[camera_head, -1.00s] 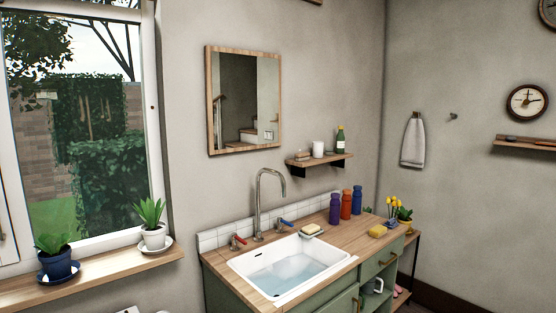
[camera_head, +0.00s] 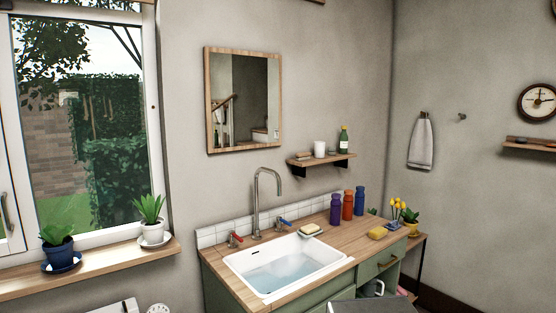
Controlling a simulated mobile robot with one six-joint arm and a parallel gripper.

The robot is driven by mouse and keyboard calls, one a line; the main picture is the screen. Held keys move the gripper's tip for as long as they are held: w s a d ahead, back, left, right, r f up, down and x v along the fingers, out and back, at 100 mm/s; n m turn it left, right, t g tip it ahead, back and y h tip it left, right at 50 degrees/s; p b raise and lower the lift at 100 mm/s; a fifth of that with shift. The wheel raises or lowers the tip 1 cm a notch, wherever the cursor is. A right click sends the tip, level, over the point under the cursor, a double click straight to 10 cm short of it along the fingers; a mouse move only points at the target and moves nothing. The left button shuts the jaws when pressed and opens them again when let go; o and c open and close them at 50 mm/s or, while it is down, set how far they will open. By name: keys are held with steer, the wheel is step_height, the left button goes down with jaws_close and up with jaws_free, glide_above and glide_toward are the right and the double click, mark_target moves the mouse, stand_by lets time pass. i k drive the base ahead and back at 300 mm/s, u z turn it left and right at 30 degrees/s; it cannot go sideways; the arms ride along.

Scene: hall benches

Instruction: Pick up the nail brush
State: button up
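I cannot make out the nail brush for sure. A small brownish item (camera_head: 304,156) lies at the left end of the wall shelf (camera_head: 335,160), beside a white cup (camera_head: 320,149) and a green bottle (camera_head: 344,139); it is too small to tell whether it is a brush. A dish with a pale block on it (camera_head: 310,230) sits at the sink's back right corner, and a yellow sponge-like block (camera_head: 377,233) lies on the counter's right part. My gripper is not in view.
The white sink (camera_head: 288,268) holds water under a tall tap (camera_head: 258,200). Purple (camera_head: 336,209), red (camera_head: 348,205) and blue (camera_head: 360,201) bottles stand behind on the wooden counter. A dark grey flat shape (camera_head: 375,306) covers the lower counter front. Potted plants stand on the windowsill (camera_head: 100,267).

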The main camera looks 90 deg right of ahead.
mark_target(304, 155)
steer(key=u, duration=0.65)
steer(key=k, duration=2.85)
steer(key=z, duration=0.4)
